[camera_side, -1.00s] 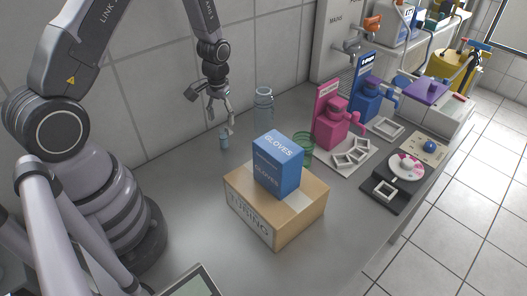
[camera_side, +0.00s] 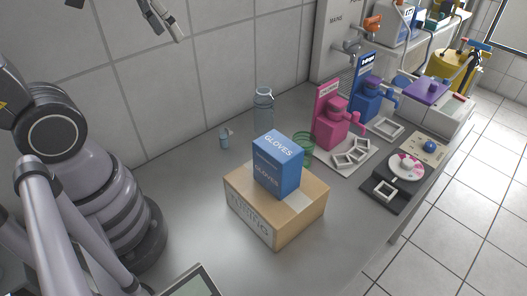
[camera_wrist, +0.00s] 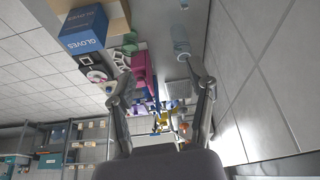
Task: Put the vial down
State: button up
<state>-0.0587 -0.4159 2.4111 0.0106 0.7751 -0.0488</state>
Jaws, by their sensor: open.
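My gripper (camera_side: 166,22) is only partly in the side view, high at the top edge, well above the bench and clear of the vial. In the wrist view my gripper (camera_wrist: 161,90) shows its two fingers spread wide with nothing between them.
A blue gloves box (camera_side: 278,165) sits on a cardboard carton (camera_side: 240,208) in front of the vial. A tall clear bottle (camera_side: 264,107) and a green glass (camera_side: 304,148) stand nearby. Pink (camera_side: 333,128) and blue (camera_side: 368,100) devices stand to the right. Bare bench lies left of the carton.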

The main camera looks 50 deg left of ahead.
jog(key=s+d+r+m+t, duration=0.1)
jog(key=s+r, duration=0.1)
jog(key=s, duration=0.5)
jog(key=shift+d, duration=0.2)
dwell(0.9)
